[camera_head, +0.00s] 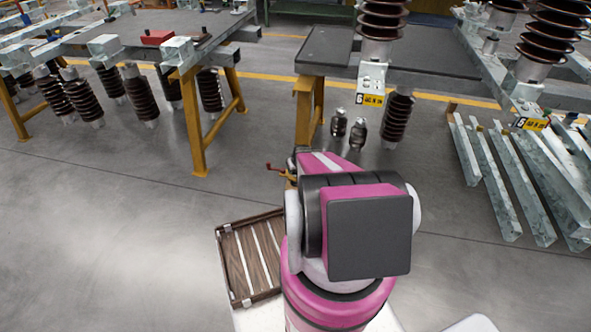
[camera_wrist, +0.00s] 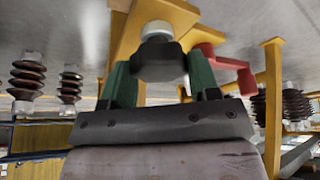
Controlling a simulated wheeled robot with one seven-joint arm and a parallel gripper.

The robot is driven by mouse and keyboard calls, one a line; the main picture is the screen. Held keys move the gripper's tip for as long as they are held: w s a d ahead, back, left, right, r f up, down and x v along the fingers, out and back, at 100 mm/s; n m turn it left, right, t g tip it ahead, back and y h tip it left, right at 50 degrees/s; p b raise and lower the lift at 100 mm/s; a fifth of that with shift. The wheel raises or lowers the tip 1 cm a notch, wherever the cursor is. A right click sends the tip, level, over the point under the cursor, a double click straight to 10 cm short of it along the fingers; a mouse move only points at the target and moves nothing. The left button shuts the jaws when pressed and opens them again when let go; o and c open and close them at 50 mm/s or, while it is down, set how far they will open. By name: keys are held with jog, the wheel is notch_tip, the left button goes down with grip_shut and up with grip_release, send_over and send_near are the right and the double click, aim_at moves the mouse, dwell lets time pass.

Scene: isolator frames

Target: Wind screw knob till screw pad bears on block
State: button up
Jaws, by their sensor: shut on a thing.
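In the wrist view my gripper (camera_wrist: 160,70) has its two green fingers on either side of a dark round knob (camera_wrist: 158,58), shut on it. A pale round part (camera_wrist: 157,29) shows just beyond the knob, against a yellow piece (camera_wrist: 178,18). A red cranked handle (camera_wrist: 232,70) sticks out to the right of the fingers. In the head view the red handle (camera_head: 274,168) shows just left of my arm, which hides my gripper and the knob. I cannot make out the screw pad or the block, nor whether they touch.
A slatted wooden tray (camera_head: 231,272) lies left of my arm. A dark-topped table (camera_head: 325,48) on yellow legs stands ahead; another table (camera_head: 195,45) stands at left. Metal bars (camera_head: 505,185) lie at right. Floor at left is clear.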

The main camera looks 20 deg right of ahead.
jog(key=o, duration=0.9)
jog(key=v, duration=1)
jog(key=shift+s+r, duration=0.15)
jog(key=shift+r, duration=0.25)
jog(key=s+a+r+g, duration=0.1)
jog(key=s+a+r, duration=0.3)
jog(key=a+r, duration=0.2)
jog(key=s+a+r+g, duration=0.2)
jog(key=s+a+r, duration=0.3)
jog(key=a+r, duration=0.1)
jog(key=s+a+r+g, duration=0.1)
jog(key=s+a+r, duration=0.4)
jog(key=a+r, duration=0.2)
jog(key=shift+s+a+r+m+g, duration=0.1)
jog(key=shift+r+m+g, duration=0.2)
jog(key=shift+r, duration=0.35)
